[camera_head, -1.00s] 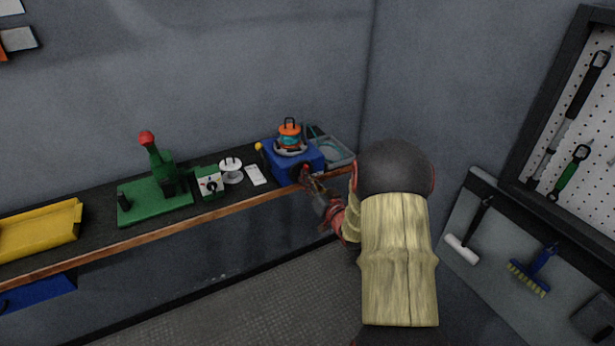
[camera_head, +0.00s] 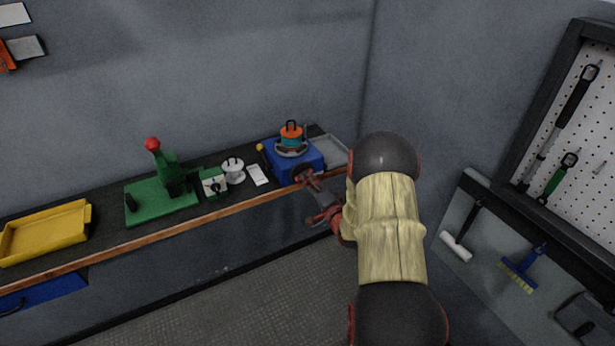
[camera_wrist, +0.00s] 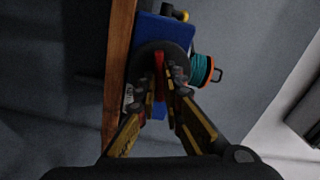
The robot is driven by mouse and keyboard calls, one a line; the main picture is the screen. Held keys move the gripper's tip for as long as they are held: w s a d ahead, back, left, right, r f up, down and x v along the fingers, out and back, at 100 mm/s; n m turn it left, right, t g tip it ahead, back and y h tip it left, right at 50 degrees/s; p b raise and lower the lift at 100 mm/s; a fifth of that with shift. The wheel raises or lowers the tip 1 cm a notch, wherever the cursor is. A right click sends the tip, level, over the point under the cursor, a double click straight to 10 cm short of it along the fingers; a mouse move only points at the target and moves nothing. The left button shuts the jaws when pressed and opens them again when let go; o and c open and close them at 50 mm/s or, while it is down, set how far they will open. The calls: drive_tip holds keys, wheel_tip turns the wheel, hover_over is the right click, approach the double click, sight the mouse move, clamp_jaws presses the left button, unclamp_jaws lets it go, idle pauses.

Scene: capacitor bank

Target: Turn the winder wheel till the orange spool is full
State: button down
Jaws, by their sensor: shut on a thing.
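The blue winder (camera_head: 312,160) stands at the right end of the bench. The orange spool (camera_head: 291,128) sits upright on top of it, with teal wire around its lower part. In the wrist view the spool (camera_wrist: 216,75) shows at the right with teal winding between its ends; how full it is I cannot tell. The dark round winder wheel (camera_wrist: 145,55) is on the winder's front face, partly hidden by my fingers. My gripper (camera_wrist: 161,92) is shut on the red handle (camera_wrist: 159,70) at the wheel. In the head view my gripper is small and dark in front of the winder.
A grey tray (camera_head: 338,150) is right of the winder. To the left are a white card (camera_head: 258,175), a white spool (camera_head: 233,170), a green box (camera_head: 212,182), a green press (camera_head: 165,200) and a yellow tray (camera_head: 45,232). The bench's wooden edge (camera_head: 225,215) runs below.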

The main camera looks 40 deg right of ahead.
drive_tip(key=shift+m+p, duration=0.7)
drive_tip(key=shift+m, duration=0.8)
drive_tip(key=c, duration=1.9)
unclamp_jaws()
drive_tip(key=v, duration=1.2)
